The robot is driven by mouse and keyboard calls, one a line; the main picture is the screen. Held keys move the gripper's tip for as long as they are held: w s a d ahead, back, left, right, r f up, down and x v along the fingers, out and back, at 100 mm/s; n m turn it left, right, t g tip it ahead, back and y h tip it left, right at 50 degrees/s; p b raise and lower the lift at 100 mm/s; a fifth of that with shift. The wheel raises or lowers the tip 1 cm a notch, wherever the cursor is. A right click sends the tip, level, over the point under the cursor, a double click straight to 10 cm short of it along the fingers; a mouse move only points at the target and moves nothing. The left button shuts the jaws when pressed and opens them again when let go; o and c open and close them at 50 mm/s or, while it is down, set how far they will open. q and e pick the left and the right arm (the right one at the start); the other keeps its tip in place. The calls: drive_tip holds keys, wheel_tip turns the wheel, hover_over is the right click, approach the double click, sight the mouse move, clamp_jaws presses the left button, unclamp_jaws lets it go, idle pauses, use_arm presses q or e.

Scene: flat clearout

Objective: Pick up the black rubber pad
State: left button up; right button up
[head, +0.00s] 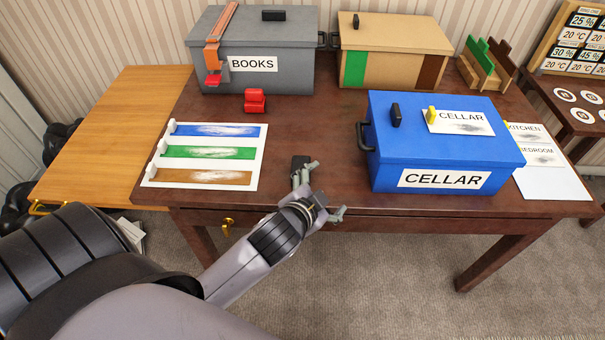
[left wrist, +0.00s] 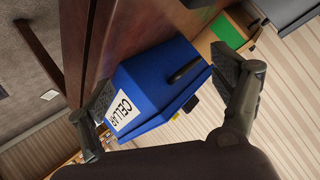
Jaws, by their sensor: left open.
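My left gripper (head: 322,191) is open, with its fingers spread over the front edge of the dark table. A small black block-like shape (head: 299,162) shows at its far finger in the head view. I cannot tell whether it is the black rubber pad or the finger's own dark tip. In the left wrist view the open fingers (left wrist: 168,86) frame the blue CELLAR box (left wrist: 150,90) beyond them, with nothing held between them. No separate pad is clear there. My right gripper is not in view.
The blue CELLAR box (head: 440,150) stands right of the gripper. A white board with coloured stripes (head: 155,174) lies left. A red object (head: 255,100), the grey BOOKS box (head: 215,70) and a tan box (head: 400,65) are behind. The table middle is mostly clear.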

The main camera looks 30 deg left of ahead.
use_arm(q)
drive_tip(key=w+d+r+m+t+h, duration=0.45)
drive_tip(key=r+m, duration=0.25)
drive_tip(key=r, duration=0.3)
drive_tip(key=w+d+r+m+t+h, duration=0.3)
drive_tip(key=w+d+r+m+h, duration=0.25)
drive_tip(key=r, duration=0.45)
drive_tip(key=s+d+r+m+g+h, duration=0.35)
drive_tip(key=d+m+g+h, duration=0.35)
drive_tip(key=m, duration=0.5)
drive_tip(key=m+g+y, duration=1.3)
drive_tip(key=m+y, duration=0.3)
drive_tip(key=m, duration=0.2)
hover_over(301, 165)
wheel_tip(301, 165, down, 12)
drive_tip(key=shift+n, duration=0.25)
wheel_tip(301, 165, down, 12)
drive_tip(key=shift+d+r+p, duration=0.15)
drive_tip(key=shift+r+p, duration=0.1)
drive_tip(key=shift+p, duration=0.25)
drive_tip(key=shift+f+p, duration=0.65)
drive_tip(key=shift+f, duration=2.05)
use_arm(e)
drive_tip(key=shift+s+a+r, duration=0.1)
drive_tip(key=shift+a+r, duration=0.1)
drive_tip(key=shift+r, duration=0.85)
